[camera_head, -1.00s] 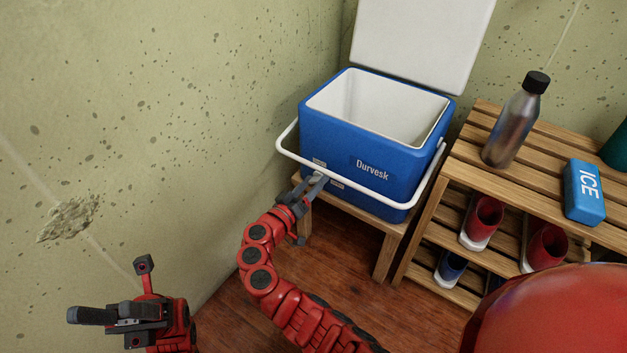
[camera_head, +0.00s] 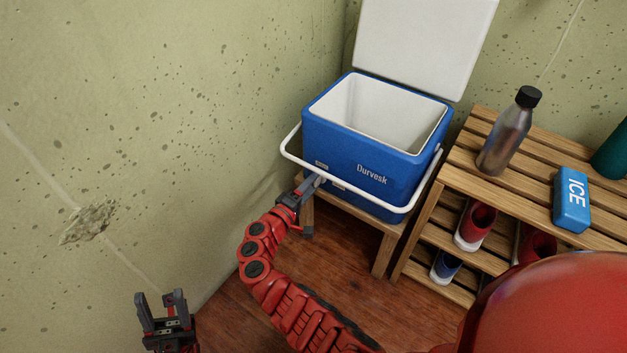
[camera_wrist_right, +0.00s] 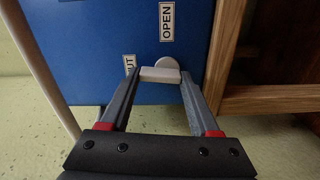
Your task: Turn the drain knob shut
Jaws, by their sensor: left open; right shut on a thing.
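The blue cooler (camera_head: 350,160) stands open on a low wooden stand in the head view. Its white drain knob (camera_wrist_right: 160,74) shows in the right wrist view as a small bar on a round base. An OPEN label (camera_wrist_right: 167,21) lies above the knob and a partly covered SHUT label (camera_wrist_right: 130,63) to its left. My right gripper (camera_head: 317,180) is at the cooler's lower front; in the wrist view its fingers (camera_wrist_right: 158,77) are shut on the knob's bar ends. In the head view they hide the knob. My left gripper (camera_head: 163,304) is open and empty, low at left, fingers up.
The cooler's white handle (camera_head: 330,181) hangs across its front. A slatted wooden shelf (camera_head: 462,160) at right bears a metal bottle (camera_head: 507,135) and a blue ice pack (camera_head: 572,200), with shoes below. The speckled wall (camera_head: 150,130) bounds the left. Bare floor (camera_head: 330,260) lies before the stand.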

